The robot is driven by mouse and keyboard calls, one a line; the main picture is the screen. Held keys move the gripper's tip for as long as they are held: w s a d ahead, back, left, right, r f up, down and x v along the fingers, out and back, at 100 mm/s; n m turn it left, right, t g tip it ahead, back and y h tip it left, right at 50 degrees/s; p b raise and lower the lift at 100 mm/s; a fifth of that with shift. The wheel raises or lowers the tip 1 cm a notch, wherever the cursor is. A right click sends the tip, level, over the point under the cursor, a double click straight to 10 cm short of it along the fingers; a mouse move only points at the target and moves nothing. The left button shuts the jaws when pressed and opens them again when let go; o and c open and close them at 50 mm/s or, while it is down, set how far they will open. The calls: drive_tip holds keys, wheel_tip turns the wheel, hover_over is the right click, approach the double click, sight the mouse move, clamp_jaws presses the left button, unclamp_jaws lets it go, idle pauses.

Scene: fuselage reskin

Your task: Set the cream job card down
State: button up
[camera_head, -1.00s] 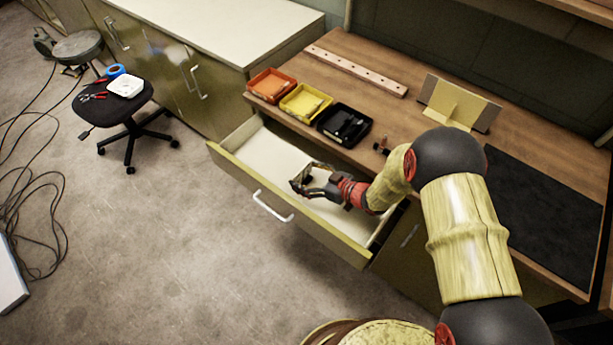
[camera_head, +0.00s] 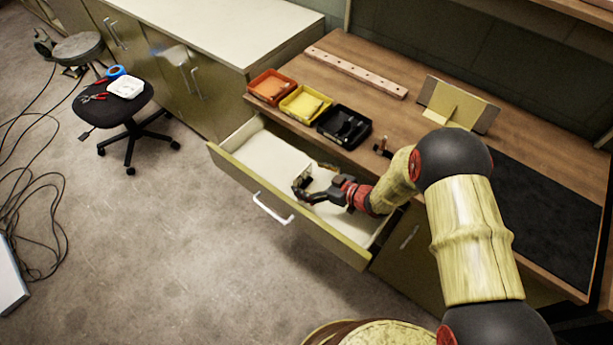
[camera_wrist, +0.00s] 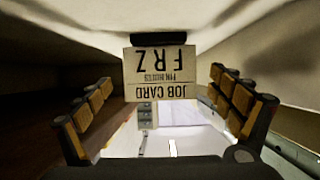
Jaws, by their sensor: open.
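The cream job card (camera_wrist: 160,75) shows in the wrist view, upside down, with printed letters and a black piece along its upper edge. It appears between and beyond my two fingers, with a gap visible on each side. My gripper (camera_head: 302,186) is open, inside the pulled-out drawer (camera_head: 262,155) in the head view. I cannot clearly make out the card there, and whether it rests on the drawer floor is not clear.
Orange (camera_head: 271,87), yellow (camera_head: 305,102) and black (camera_head: 344,125) trays line the wooden bench (camera_head: 400,120) above the drawer. A tan stand (camera_head: 458,104) and a dark mat (camera_head: 550,215) are farther right. The drawer's left part is clear.

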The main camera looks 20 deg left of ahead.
drive_tip(key=p+v, duration=0.1)
drive_tip(key=v, duration=0.5)
drive_tip(key=shift+d+r+p, duration=0.15)
drive_tip(key=shift+p, duration=0.15)
